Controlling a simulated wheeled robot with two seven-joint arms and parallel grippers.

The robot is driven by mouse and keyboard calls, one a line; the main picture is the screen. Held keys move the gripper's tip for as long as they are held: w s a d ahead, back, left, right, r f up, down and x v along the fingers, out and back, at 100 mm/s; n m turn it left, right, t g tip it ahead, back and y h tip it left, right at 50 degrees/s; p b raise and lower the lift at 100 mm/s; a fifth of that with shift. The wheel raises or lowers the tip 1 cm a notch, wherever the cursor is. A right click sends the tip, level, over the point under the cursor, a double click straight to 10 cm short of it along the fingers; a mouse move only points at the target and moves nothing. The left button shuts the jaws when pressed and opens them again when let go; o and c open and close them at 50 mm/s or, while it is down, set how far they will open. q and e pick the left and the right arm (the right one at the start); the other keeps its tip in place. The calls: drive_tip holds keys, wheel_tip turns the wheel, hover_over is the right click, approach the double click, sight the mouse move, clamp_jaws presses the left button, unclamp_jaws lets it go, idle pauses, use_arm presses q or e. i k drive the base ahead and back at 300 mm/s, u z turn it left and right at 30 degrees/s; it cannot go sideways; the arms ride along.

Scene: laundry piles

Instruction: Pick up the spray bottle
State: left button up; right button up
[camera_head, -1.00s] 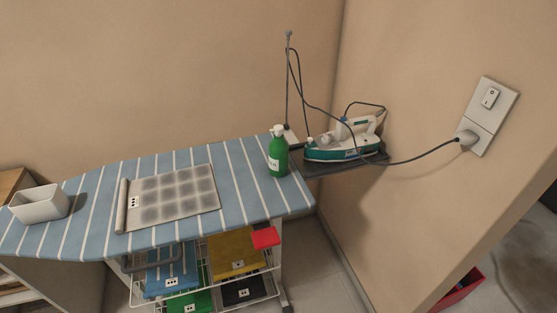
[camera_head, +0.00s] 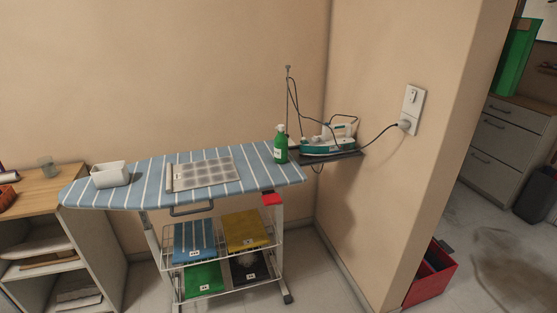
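The spray bottle (camera_head: 281,148) is green with a white top and a pale label. It stands upright near the right end of the blue-and-white striped ironing board (camera_head: 146,190), just left of the iron. Nothing covers it. Neither of my grippers shows in the head view.
The iron (camera_head: 327,143) sits on a dark rest (camera_head: 340,156), its cord running to the wall socket (camera_head: 404,124). A white bin (camera_head: 110,175) and grey patterned mat (camera_head: 205,172) lie on the board. Folded cloths fill the rack (camera_head: 222,250) below. A red crate (camera_head: 432,275) stands right.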

sight(281, 142)
drive_tip(key=u, duration=0.6)
drive_tip(key=i, duration=0.5)
drive_tip(key=u, duration=0.5)
